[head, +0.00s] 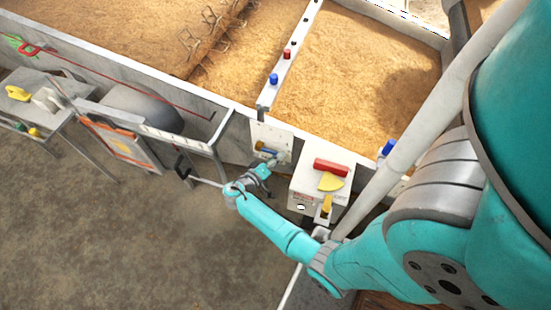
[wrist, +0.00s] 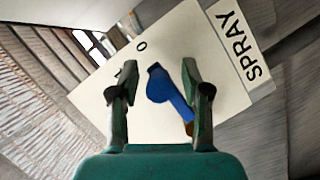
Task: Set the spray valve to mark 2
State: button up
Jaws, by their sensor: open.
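The spray valve has a blue lever handle (wrist: 168,90) on a pale plate (wrist: 185,45) lettered SPRAY. In the wrist view the handle slants from upper left to lower right, with a brown bit at its low end. A mark 0 is legible on the plate; another mark beside it is partly hidden by the left finger. My gripper (wrist: 155,95) is open, its two fingers on either side of the handle, the right one close to it. I cannot tell whether it touches. In the head view my gripper (head: 272,166) is at the plate (head: 272,131) on the trough wall.
A white box (head: 305,181) with a red block (head: 331,167) and yellow parts stands right of the plate. A metal frame with an orange-edged panel (head: 128,143) is at left. Grain beds (head: 345,75) lie behind the wall. The floor (head: 150,245) at front left is clear.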

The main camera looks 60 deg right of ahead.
grip_shut()
jog(key=shift+w+r+n, duration=0.1)
jog(key=shift+r+n, duration=0.15)
jog(key=shift+n, duration=0.05)
dwell(0.5)
jog(key=shift+w+r+n+g+h, duration=0.2)
jog(key=shift+r+n+g+h, duration=0.1)
jog(key=shift+r+n, duration=0.35)
jog(key=shift+w+r+n+g+h, duration=0.2)
jog(key=shift+r+n+g, duration=0.1)
jog(key=shift+r+n, duration=0.35)
jog(key=shift+w+r+n+h, duration=0.2)
jog(key=shift+r+n, duration=0.15)
jog(key=shift+n, duration=0.15)
jog(key=shift+w+r+n+h, duration=0.1)
jog(key=shift+r+n+h, duration=0.1)
jog(key=shift+r+n, duration=0.25)
jog(key=shift+w+a+r+n+h, duration=0.15)
jog(key=shift+w+r+n+h, duration=0.4)
jog(key=shift+n, duration=0.7)
jog(key=shift+r, duration=0.1)
